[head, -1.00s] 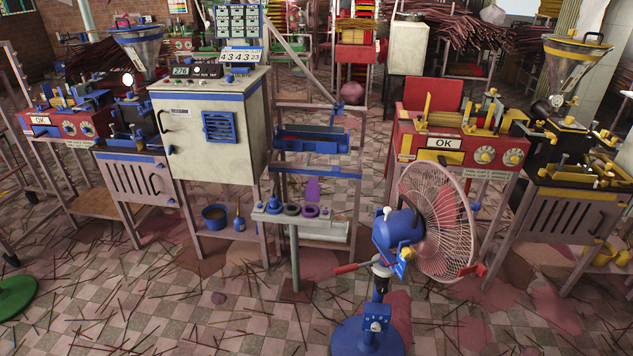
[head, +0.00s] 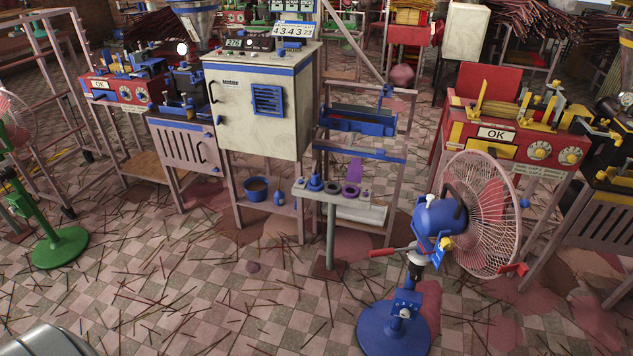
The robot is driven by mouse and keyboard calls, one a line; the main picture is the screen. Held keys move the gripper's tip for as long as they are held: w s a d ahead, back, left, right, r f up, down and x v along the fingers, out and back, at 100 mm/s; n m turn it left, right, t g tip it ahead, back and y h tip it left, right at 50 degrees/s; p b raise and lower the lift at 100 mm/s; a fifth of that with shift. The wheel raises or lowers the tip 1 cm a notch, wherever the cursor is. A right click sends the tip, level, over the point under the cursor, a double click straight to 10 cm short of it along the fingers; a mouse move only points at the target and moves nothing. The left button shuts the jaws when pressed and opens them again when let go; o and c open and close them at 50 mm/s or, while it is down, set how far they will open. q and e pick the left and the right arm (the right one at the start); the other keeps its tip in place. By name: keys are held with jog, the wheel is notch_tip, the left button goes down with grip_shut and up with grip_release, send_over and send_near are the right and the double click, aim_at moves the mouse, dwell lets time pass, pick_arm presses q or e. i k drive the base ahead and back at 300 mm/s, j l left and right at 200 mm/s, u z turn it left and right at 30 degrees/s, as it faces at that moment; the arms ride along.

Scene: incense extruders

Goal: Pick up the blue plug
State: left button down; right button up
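A small blue piece with a wide base and a narrower top, which looks like the blue plug (head: 315,182), stands on the left part of a narrow grey stand (head: 328,194). Dark and purple rings (head: 350,190) lie to its right on the same stand. Another small blue item (head: 278,197) sits lower, on the shelf under the white cabinet, beside a blue bucket (head: 256,188). Neither of my grippers is in view.
A blue-based pedestal fan (head: 393,325) stands right of the stand, close to it. A green fan base (head: 60,247) is at the left. The white cabinet (head: 262,110) stands behind. The tiled floor in front is open, littered with thin sticks.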

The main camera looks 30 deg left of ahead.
aim_at(315, 176)
jog(key=i+j+z, duration=0.1)
jog(key=j, duration=0.25)
jog(key=i+j, duration=0.25)
jog(key=j, duration=0.15)
jog(key=i+j+z, duration=0.15)
jog(key=j, duration=0.2)
jog(key=i+j+z, duration=0.1)
jog(key=j, duration=0.3)
jog(key=i+j+z, duration=0.1)
jog(key=i+j, duration=0.15)
jog(key=j, duration=0.15)
jog(key=i+j, duration=0.15)
jog(key=j, duration=0.3)
jog(key=z, duration=0.05)
